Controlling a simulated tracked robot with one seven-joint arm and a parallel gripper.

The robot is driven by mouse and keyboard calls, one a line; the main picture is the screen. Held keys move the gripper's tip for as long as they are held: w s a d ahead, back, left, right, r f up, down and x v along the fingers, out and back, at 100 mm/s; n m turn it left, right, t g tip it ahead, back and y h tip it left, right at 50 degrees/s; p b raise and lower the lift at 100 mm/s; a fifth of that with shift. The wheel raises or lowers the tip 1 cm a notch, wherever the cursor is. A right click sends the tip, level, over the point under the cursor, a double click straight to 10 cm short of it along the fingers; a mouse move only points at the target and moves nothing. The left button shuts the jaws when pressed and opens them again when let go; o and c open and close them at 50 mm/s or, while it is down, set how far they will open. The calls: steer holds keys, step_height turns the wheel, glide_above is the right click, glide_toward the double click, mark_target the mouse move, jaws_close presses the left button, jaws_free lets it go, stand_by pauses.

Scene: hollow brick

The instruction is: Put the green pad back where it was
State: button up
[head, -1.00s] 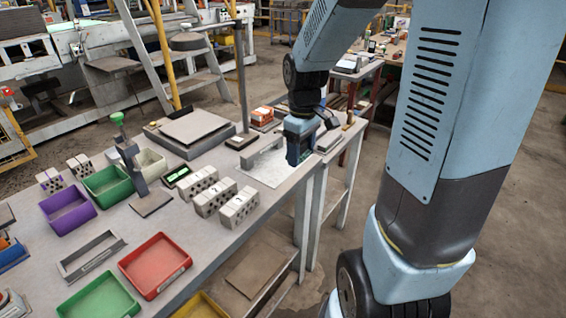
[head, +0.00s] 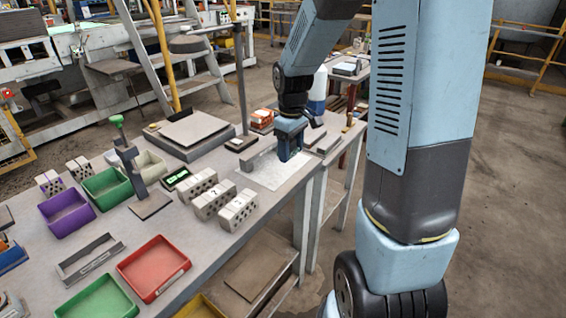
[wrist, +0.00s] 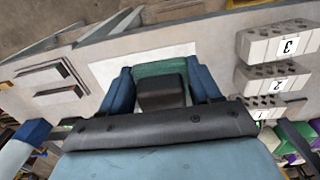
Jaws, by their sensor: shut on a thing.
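My gripper (head: 289,152) hangs over the white sheet (head: 262,174) near the far right of the bench. In the wrist view, its blue fingers (wrist: 160,80) are shut on the green pad (wrist: 160,68), which shows as a dark green strip between them. The pad is mostly hidden in the head view. The white sheet lies beneath and beyond the fingers in the wrist view (wrist: 112,70). I cannot tell whether the pad touches it.
Hollow bricks marked 1 (wrist: 260,108), 2 (wrist: 272,80) and 3 (wrist: 280,45) stand beside the sheet. A black tray with green in it (head: 177,179) lies behind them. A post on a plate (head: 150,205) and coloured bins (head: 154,267) stand further left.

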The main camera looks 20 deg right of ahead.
glide_above(285, 171)
step_height(285, 171, down, 6)
steer(key=shift+a+f, duration=0.1)
steer(key=shift+f, duration=0.05)
steer(key=shift+w+f, duration=0.15)
steer(key=shift+f, duration=1.4)
steer(key=shift+f, duration=0.55)
